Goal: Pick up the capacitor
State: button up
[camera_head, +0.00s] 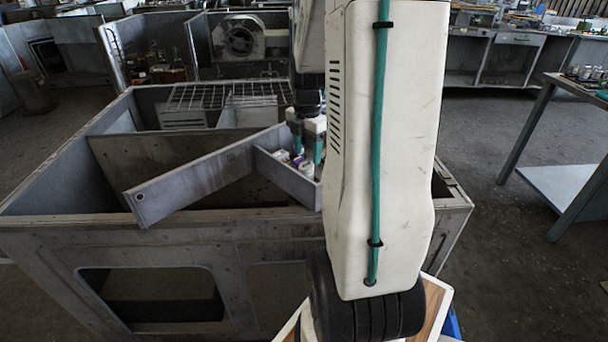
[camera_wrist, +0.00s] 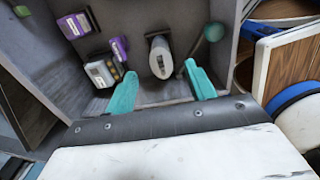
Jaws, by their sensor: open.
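The likely capacitor is a pale, oval-ended can (camera_wrist: 160,58) with a dark marking. It stands inside a grey compartment in the wrist view, ahead of and between my two teal fingers. My gripper (camera_wrist: 161,72) is open, with one finger to each side of the can's line. I cannot tell how far above it the fingertips are, and I see no contact. In the head view my gripper (camera_head: 306,145) points down into the grey open housing, over the angled partition. The can cannot be picked out clearly there.
Purple-cased parts (camera_wrist: 74,26) and a grey-and-yellow part (camera_wrist: 100,72) lie left of the can. A round green thing (camera_wrist: 214,32) is at its right. The grey partition (camera_head: 190,188) and housing rim (camera_head: 60,222) stand around the reach. A bench (camera_head: 575,85) is at right.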

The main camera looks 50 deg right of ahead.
aim_at(306, 165)
notch_tip(306, 165, down, 6)
jog(key=shift+a+f, duration=0.15)
jog(key=c, duration=0.9)
